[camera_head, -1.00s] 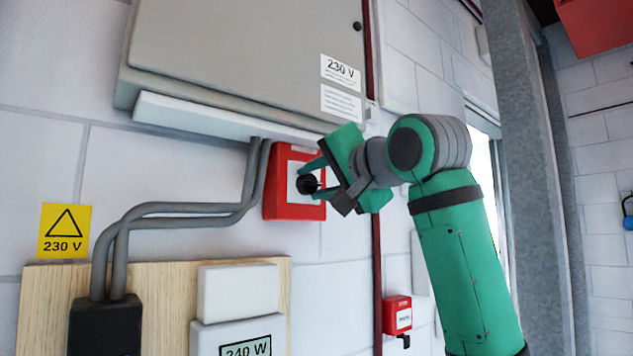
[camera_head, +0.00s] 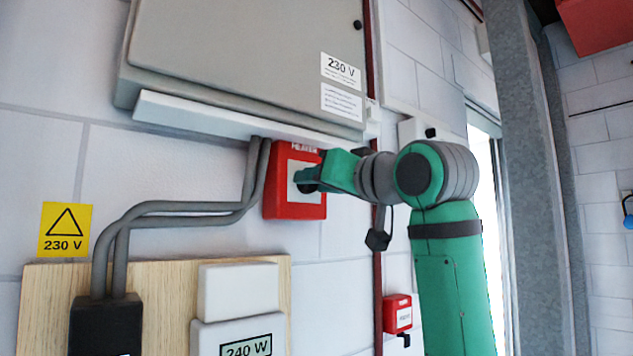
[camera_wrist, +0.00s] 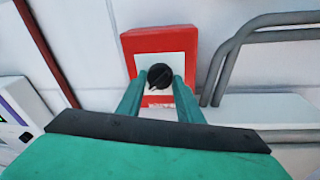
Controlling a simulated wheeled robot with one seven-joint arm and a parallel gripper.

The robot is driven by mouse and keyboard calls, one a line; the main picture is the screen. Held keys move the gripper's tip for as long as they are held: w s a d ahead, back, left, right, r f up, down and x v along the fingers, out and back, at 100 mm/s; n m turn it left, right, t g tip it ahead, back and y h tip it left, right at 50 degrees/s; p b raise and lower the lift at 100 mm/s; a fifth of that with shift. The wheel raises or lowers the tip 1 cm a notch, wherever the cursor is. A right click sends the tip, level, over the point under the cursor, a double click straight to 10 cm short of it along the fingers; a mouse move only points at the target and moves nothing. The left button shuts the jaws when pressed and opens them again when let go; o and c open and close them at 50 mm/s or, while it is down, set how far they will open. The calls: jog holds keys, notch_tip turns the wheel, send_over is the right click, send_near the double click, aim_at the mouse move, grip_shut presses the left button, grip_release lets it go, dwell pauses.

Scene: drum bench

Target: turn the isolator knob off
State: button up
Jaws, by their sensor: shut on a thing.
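The isolator is a red box (camera_head: 297,208) with a pale front plate, fixed to the white wall under the grey cabinet. Its black knob (camera_wrist: 160,76) sits at the middle of the plate in the wrist view. My gripper (camera_wrist: 159,82) has its two green fingers on either side of the knob and is shut on it. In the head view my gripper (camera_head: 308,180) reaches the box from the right and hides most of the knob. A light mark shows on the knob's face, slanting in the wrist view.
A grey cabinet (camera_head: 240,55) with a 230 V label juts out above the box. Grey conduits (camera_head: 180,213) run close on its left. A smaller red box (camera_head: 398,312) is lower right. A wooden board (camera_head: 150,277) with white units is lower left.

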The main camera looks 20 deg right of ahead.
jog(key=shift+d+n+y, duration=0.1)
jog(key=shift+n+y, duration=0.5)
jog(key=shift+n, duration=2)
jog(key=shift+n+y, duration=0.6)
jog(key=shift+n, duration=2)
jog(key=o, duration=1)
jog(key=v, duration=1.1)
jog(key=shift+w, duration=0.1)
